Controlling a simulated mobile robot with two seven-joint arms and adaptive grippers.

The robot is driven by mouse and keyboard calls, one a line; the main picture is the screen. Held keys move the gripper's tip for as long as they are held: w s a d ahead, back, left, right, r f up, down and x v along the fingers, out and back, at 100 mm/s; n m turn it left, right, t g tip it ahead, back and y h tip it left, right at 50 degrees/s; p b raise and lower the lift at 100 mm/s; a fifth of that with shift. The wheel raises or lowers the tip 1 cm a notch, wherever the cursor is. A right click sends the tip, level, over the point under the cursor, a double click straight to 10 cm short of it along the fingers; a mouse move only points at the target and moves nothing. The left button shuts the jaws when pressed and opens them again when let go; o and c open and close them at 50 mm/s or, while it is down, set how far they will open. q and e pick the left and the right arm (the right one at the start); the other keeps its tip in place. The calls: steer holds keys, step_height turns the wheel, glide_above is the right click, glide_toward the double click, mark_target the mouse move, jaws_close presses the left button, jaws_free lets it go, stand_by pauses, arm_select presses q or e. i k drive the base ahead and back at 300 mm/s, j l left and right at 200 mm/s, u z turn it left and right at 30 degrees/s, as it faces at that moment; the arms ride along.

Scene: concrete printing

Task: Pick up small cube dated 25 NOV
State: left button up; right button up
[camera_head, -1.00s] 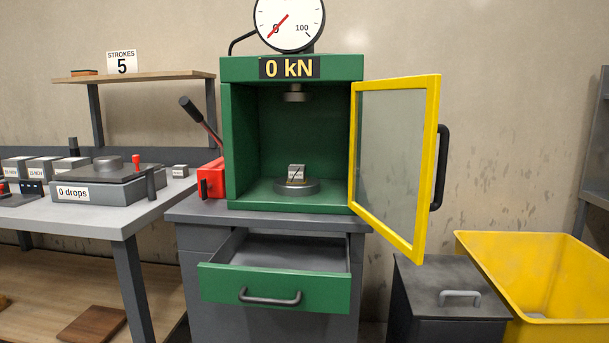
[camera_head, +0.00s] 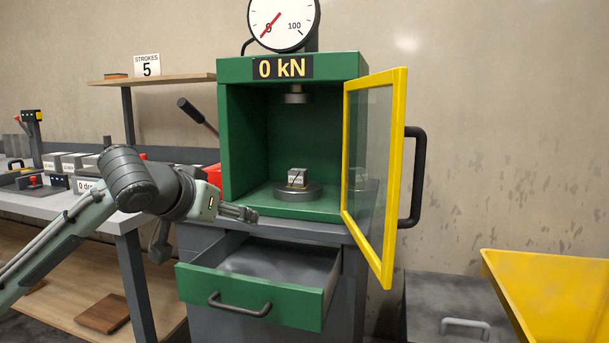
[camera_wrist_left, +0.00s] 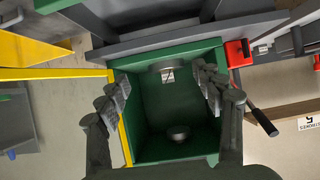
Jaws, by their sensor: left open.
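A small grey cube (camera_head: 298,178) with a pale label and a dark diagonal mark sits on the round lower platen (camera_head: 298,192) inside the green press (camera_head: 243,150). Its date is too small to read. My left gripper (camera_head: 238,212) is at the front left of the press opening, outside it and apart from the cube. In the left wrist view my left gripper (camera_wrist_left: 163,82) has its fingers spread wide, with the cube (camera_wrist_left: 168,76) seen between them farther off. My right gripper is not in view.
The yellow-framed press door (camera_head: 397,170) stands open on the right. The green drawer (camera_head: 250,297) below is pulled out. Several moulds (camera_head: 75,162) sit on the left bench, partly behind my arm. A yellow bin (camera_head: 545,290) stands at the right.

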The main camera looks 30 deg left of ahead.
mark_target(298, 177)
steer(key=i+j, duration=0.15)
steer(key=i, duration=0.2)
steer(key=i+j, duration=0.2)
steer(key=i, duration=0.2)
steer(key=i+j, duration=0.15)
steer(key=i, duration=0.2)
